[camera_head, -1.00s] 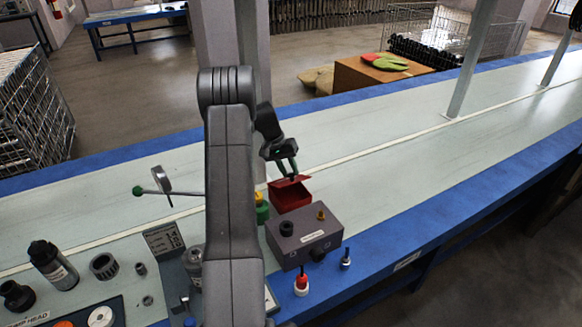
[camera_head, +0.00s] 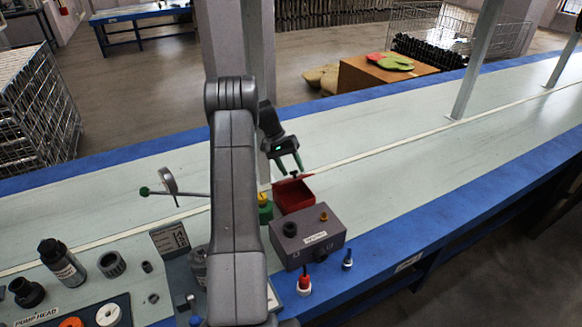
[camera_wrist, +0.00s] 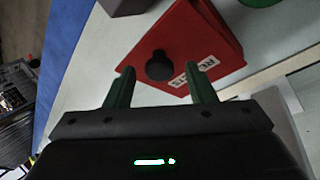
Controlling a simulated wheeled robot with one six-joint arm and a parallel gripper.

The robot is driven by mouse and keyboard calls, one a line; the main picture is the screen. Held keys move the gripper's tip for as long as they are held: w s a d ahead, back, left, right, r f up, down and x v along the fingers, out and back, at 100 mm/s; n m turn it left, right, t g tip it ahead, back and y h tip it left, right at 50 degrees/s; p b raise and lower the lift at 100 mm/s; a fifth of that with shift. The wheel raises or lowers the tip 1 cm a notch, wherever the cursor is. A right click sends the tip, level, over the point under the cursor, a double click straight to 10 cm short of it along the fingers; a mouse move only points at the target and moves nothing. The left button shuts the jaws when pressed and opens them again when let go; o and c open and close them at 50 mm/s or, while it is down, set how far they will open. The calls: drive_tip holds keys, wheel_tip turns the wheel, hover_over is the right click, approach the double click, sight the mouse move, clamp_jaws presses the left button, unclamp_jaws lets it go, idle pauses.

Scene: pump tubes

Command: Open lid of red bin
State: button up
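The red bin (camera_head: 293,196) stands on the bench behind a grey box. In the wrist view the red lid (camera_wrist: 205,45) carries a white label and a round black knob (camera_wrist: 159,66). My gripper (camera_head: 291,172) is open just above the lid. Its two green fingers (camera_wrist: 159,72) stand on either side of the knob, with gaps visible; I see no grip on it.
The grey box (camera_head: 308,236) with knobs stands right in front of the bin. A green and yellow piece (camera_head: 265,208) is close on the bin's left. Small red (camera_head: 304,281) and blue (camera_head: 347,260) plugs stand nearer. The bench to the right is clear.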

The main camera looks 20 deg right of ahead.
drive_tip(key=v, duration=0.7)
drive_tip(key=shift+r, duration=0.2)
drive_tip(key=shift+w+a, duration=0.1)
drive_tip(key=shift+w, duration=0.05)
drive_tip(key=shift+c, duration=0.2)
